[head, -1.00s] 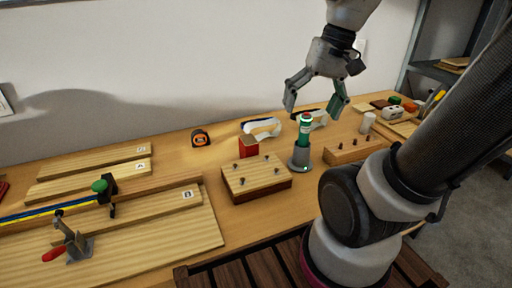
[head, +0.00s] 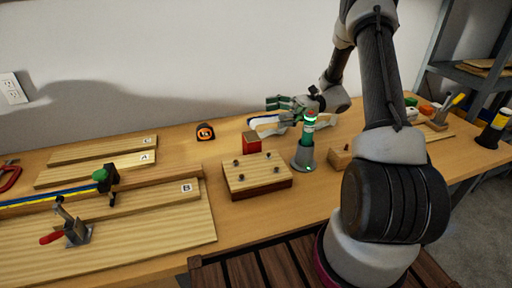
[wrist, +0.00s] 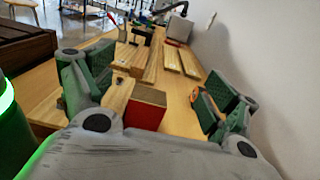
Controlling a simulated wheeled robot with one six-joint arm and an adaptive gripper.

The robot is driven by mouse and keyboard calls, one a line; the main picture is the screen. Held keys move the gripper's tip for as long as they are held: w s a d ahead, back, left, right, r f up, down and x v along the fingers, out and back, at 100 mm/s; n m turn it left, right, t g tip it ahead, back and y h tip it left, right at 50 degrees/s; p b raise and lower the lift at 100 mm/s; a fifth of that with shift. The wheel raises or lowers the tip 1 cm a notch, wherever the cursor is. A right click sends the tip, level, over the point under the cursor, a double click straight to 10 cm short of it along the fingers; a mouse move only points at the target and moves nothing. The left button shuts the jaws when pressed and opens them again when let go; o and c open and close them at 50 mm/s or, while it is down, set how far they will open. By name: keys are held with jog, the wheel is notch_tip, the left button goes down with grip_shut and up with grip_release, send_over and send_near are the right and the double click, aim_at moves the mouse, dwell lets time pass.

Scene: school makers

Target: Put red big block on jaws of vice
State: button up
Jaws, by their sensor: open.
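The red big block (head: 251,143) stands upright on the workbench, behind a wooden block with several pegs (head: 257,168). In the wrist view the red block (wrist: 146,107) has a tan wooden upper face and sits ahead, between the spread green fingers. My gripper (head: 281,113) is low over the bench, to the right of the red block and pointing left at it. Its fingers are open and empty, and the block is apart from them. I cannot clearly identify a vice; a bar clamp with a green knob (head: 101,176) and a red-handled toggle clamp (head: 76,232) lie to the left.
A green bottle in a grey holder (head: 304,155) stands close in front of my gripper. White safety goggles (head: 262,125) lie beside it. A tape measure (head: 205,132) lies near the wall. Marked boards (head: 110,165) fill the left; the bench in between is fairly clear.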

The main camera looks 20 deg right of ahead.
send_near(255, 135)
jog(key=shift+s+a, duration=0.1)
jog(key=shift+a, duration=1.1)
jog(key=shift+a+f, duration=0.2)
jog(key=shift+a, duration=0.25)
jog(key=shift+a+f, duration=0.2)
jog(key=shift+a, duration=0.25)
jog(key=a, duration=0.5)
jog(key=shift+a, duration=0.4)
jog(key=c, duration=1.3)
jog(key=shift+r, duration=0.1)
